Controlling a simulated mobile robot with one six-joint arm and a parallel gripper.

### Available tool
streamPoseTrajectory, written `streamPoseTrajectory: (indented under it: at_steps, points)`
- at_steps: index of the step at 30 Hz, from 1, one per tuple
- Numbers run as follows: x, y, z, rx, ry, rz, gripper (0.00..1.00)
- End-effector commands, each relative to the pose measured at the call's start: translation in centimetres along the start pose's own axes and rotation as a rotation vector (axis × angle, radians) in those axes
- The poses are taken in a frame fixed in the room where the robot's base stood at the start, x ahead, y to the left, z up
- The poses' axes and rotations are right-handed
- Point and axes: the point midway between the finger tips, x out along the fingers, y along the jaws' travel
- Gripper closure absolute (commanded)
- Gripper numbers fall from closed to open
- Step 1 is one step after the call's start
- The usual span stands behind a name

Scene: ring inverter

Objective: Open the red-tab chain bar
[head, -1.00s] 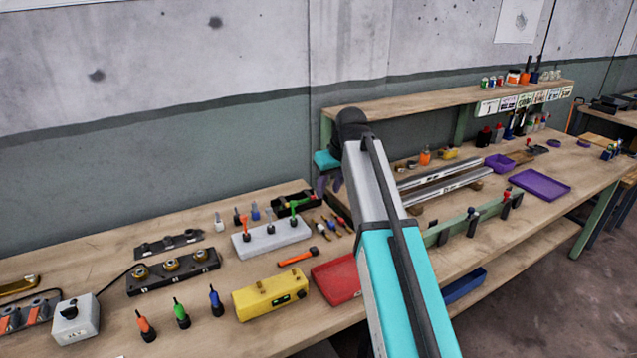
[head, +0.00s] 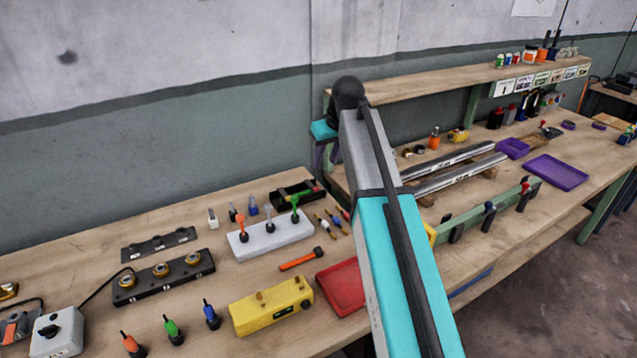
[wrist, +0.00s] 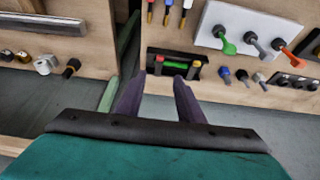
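A green rail (head: 470,222) stands along the front edge of the right bench in the head view. Dark upright pieces sit on it; one has a red tab (head: 525,188) and another a blue tab (head: 489,206). I cannot tell whether the red-tab piece is open or closed. My gripper (wrist: 157,84) is open and empty in the wrist view, its two purple fingers spread apart. In the head view it is mostly hidden behind my arm, at the back near the shelf post, well left of the rail.
Two silver bars (head: 455,174) lie behind the rail. Purple trays (head: 556,172) stand at the right. A black tray (wrist: 149,65) with red and green pieces is beyond my fingers. A red tray (head: 341,288) and yellow box (head: 270,305) stand left of my arm. Bare floor lies front right.

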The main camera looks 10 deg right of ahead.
Motion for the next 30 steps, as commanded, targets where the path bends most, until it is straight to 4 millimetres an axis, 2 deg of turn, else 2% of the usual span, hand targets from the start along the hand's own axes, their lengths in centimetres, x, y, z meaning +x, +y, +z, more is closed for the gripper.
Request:
streamPoseTrajectory:
  at_steps: [11, 30]
  points:
    - [0.8, 0.0, 0.0, 0.000, -0.001, 0.000, 0.66]
    - [7.6, 0.1, 0.0, 0.001, -0.002, 0.000, 0.66]
